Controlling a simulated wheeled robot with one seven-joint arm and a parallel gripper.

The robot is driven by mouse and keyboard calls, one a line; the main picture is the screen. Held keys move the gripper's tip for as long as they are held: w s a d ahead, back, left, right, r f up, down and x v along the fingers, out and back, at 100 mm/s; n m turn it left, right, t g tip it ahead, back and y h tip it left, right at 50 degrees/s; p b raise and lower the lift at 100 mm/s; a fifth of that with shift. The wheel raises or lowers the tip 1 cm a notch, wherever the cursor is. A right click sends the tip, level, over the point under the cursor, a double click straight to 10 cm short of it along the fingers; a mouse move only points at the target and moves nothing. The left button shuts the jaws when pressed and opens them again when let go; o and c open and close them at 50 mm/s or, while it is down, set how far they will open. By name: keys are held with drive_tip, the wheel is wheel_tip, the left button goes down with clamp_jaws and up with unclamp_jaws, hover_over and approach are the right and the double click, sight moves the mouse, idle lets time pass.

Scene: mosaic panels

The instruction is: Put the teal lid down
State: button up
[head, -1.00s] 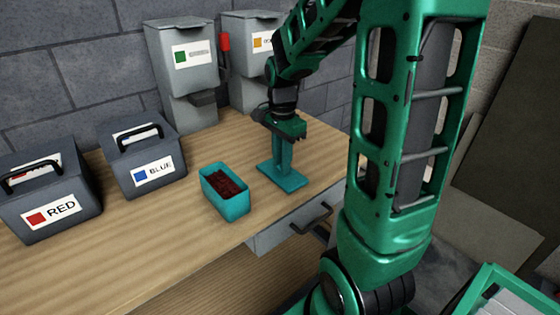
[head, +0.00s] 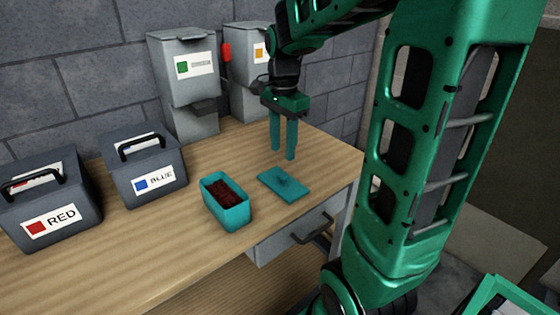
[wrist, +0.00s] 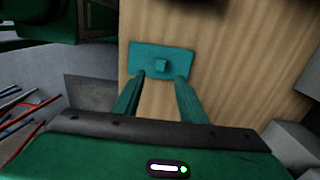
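The teal lid (head: 284,184) lies flat on the wooden table, knob up, to the right of an open teal box (head: 227,203) that holds dark red pieces. In the wrist view the lid (wrist: 147,60) lies beyond the fingertips, its small square knob showing. My gripper (head: 283,155) is above and behind the lid, fingers pointing down, apart and empty. In the wrist view the open fingers (wrist: 160,76) show a clear gap between them.
Grey bins labelled RED (head: 50,205) and BLUE (head: 146,172) stand at the left. Two grey wall dispensers (head: 186,85) are at the back. A drawer (head: 295,232) is below the table's front edge. The table's front left is clear.

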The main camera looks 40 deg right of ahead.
drive_tip(key=s+f+n, duration=0.2)
drive_tip(key=s+n, duration=0.3)
drive_tip(key=s, duration=0.5)
drive_tip(key=s+f+n, duration=0.2)
drive_tip(key=s+n, duration=0.4)
drive_tip(key=s, duration=0.4)
drive_tip(key=shift+s+a+f, duration=0.25)
drive_tip(key=shift+s+f, duration=0.1)
drive_tip(key=shift+s, duration=0.05)
drive_tip(key=shift+w+f, duration=0.25)
drive_tip(key=shift+w, duration=0.35)
drive_tip(key=shift+c, duration=1.3)
drive_tip(key=shift+d, duration=0.1)
